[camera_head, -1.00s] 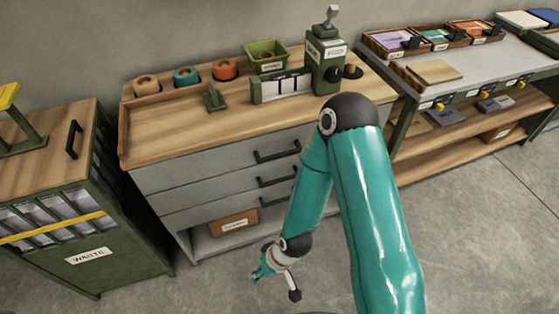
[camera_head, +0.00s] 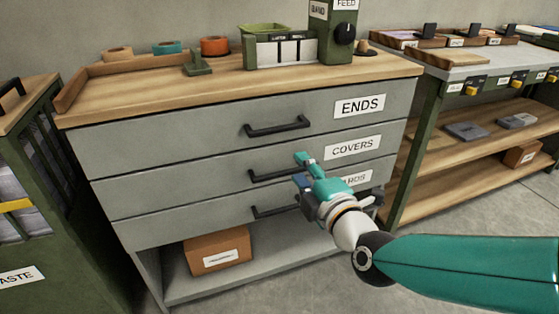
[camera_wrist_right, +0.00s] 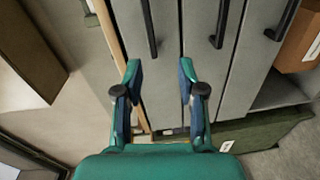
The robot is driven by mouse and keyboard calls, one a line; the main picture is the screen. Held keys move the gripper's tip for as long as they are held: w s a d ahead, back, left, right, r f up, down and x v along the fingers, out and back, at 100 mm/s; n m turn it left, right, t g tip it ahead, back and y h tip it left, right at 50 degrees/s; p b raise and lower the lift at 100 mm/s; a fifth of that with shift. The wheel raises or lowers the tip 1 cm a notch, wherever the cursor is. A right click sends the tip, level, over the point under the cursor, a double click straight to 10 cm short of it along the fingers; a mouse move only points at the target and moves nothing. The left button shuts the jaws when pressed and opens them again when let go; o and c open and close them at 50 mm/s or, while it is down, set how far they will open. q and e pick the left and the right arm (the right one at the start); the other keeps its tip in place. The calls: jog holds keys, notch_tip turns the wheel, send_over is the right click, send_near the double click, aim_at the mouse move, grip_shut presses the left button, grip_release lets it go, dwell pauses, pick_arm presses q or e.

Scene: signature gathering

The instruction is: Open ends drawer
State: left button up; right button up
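The ends drawer (camera_head: 215,120) is the top grey drawer of the cabinet, with a white ENDS label (camera_head: 359,106) at its right. It is shut, flush with the drawers below. Its black bar handle (camera_head: 278,126) also shows in the right wrist view (camera_wrist_right: 149,28), beyond the fingertips. My right gripper (camera_head: 301,172) is in front of the cabinet, lower in the picture than this handle and apart from it. In the right wrist view its two fingers (camera_wrist_right: 160,72) are spread with nothing between them. My left gripper is out of view.
Below are the covers drawer (camera_head: 200,160) and a third drawer (camera_head: 190,198), each with a handle. A brown box (camera_head: 217,250) sits on the open bottom shelf. The green waste bin (camera_head: 60,250) stands at left, a workbench (camera_head: 485,70) at right.

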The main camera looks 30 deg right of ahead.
jog(key=p, duration=0.9)
send_near(281, 131)
jog(key=shift+n+t, duration=0.4)
jog(key=x, duration=1)
jog(key=shift+w+d+f, duration=0.15)
jog(key=shift+w+f, duration=0.2)
jog(key=shift+w, duration=0.05)
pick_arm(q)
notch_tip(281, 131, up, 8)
pick_arm(e)
grip_shut()
